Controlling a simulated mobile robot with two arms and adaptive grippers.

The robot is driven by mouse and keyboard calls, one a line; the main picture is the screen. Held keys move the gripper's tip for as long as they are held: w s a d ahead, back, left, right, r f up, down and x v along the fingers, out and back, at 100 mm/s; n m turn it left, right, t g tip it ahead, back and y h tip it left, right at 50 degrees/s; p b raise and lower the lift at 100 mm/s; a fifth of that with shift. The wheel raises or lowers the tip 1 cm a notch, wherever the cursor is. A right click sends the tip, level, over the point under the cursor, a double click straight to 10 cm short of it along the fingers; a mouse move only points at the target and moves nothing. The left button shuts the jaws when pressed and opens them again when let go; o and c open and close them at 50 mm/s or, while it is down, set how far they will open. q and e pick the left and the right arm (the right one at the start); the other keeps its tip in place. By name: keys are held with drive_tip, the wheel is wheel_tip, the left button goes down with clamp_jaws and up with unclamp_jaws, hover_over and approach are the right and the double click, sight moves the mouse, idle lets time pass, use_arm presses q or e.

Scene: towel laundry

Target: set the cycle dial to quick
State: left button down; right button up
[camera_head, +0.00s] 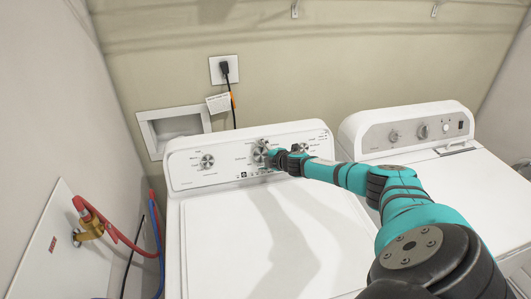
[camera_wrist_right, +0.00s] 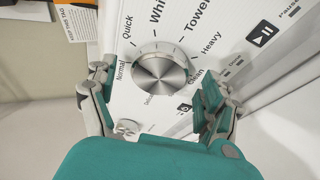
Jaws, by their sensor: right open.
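The cycle dial (camera_wrist_right: 160,70) is a round brushed-metal knob on the washer's white control panel (camera_head: 222,163). Its printed labels include Normal, Quick, Whites, Towels and Heavy. Quick (camera_wrist_right: 126,27) is at its upper left, with Normal just below that. I cannot clearly tell where the dial points. My right gripper (camera_wrist_right: 153,80) is open, with one finger at each side of the dial; contact is not clear. My left gripper is not in view.
The dryer (camera_head: 410,128) stands at right. Red hose (camera_head: 120,237) and tap are at left.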

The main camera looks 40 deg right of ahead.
drive_tip(key=shift+s+r, duration=0.15)
drive_tip(key=shift+s, duration=0.4)
drive_tip(key=v, duration=1.1)
drive_tip(key=shift+a, duration=0.15)
